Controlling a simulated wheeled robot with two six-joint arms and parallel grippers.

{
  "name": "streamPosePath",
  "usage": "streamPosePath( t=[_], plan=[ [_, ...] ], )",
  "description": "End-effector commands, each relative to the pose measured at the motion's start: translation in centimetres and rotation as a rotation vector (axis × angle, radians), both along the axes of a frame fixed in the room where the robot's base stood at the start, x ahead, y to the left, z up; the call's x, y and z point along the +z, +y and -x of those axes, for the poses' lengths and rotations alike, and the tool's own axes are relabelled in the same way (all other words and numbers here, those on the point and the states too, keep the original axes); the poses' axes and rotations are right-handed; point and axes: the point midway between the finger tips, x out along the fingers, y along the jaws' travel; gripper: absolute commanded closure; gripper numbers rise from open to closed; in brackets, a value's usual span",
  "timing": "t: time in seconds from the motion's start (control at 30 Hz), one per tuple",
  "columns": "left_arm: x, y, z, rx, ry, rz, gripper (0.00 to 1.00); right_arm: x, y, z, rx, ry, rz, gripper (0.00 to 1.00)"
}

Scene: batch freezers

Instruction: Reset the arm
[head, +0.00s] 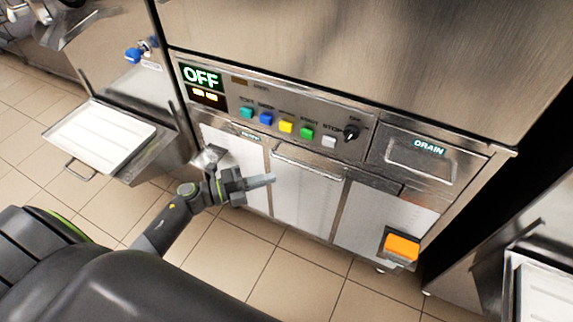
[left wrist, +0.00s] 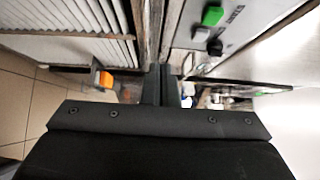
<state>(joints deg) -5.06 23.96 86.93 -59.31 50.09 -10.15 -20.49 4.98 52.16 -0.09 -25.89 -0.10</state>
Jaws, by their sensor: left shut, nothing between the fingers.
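My left gripper (head: 262,181) is in front of the freezer's lower white panels, below the row of coloured buttons. Its fingers are shut with nothing between them. In the left wrist view its closed fingers (left wrist: 161,84) point toward the freezer front, and part of the button panel shows at the upper right. My left arm comes in from the lower left. My right gripper is not in view.
The batch freezer's control panel (head: 285,118) has a lit OFF display (head: 201,77), several buttons and a black knob (head: 351,133). A DRAIN drawer (head: 425,155) is at right. An orange pedal-like part (head: 402,247) is low right. A white tray (head: 100,133) stands left. Tiled floor is clear.

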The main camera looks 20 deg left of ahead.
Motion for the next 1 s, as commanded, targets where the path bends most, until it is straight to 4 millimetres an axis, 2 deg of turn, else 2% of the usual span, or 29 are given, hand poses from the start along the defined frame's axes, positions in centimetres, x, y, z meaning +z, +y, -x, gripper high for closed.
streamPosePath(
  t=[0.27, 0.37, 0.47, 0.57, 0.6, 0.67, 0.7, 0.77, 0.8, 0.87, 0.9, 1.0],
  plan=[
    [0.0, 0.2, 0.2, 0.005, 0.004, 0.005, 1.0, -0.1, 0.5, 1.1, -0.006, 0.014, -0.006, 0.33],
    [-0.7, 1.1, 0.0, 0.07, 0.056, 0.054, 1.0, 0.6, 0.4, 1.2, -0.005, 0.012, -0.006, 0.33],
    [-3.1, 3.3, -0.1, 0.238, 0.188, 0.176, 1.0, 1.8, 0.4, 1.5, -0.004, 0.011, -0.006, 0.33],
    [-8.1, 6.6, 1.4, 0.502, 0.405, 0.343, 1.0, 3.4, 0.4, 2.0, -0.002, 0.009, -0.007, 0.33],
    [-10.7, 7.8, 2.9, 0.617, 0.503, 0.408, 1.0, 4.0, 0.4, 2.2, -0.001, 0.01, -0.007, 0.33],
    [-14.3, 9.2, 5.4, 0.773, 0.638, 0.489, 1.0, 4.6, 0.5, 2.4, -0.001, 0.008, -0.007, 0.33],
    [-16.6, 9.9, 7.5, 0.87, 0.724, 0.534, 1.0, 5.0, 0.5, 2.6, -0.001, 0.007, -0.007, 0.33],
    [-19.7, 10.5, 10.8, 1.007, 0.848, 0.592, 1.0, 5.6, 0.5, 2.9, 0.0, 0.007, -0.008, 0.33],
    [-21.6, 10.6, 13.3, 1.093, 0.927, 0.625, 1.0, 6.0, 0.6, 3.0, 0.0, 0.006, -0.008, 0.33],
    [-24.1, 10.5, 17.2, 1.219, 1.045, 0.667, 1.0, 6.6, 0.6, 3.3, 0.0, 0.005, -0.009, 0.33],
    [-25.6, 10.2, 19.9, 1.298, 1.12, 0.693, 1.0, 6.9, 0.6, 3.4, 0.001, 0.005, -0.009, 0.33],
    [-28.3, 9.0, 26.7, 1.48, 1.296, 0.739, 1.0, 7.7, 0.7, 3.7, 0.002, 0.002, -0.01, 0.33]
  ],
)
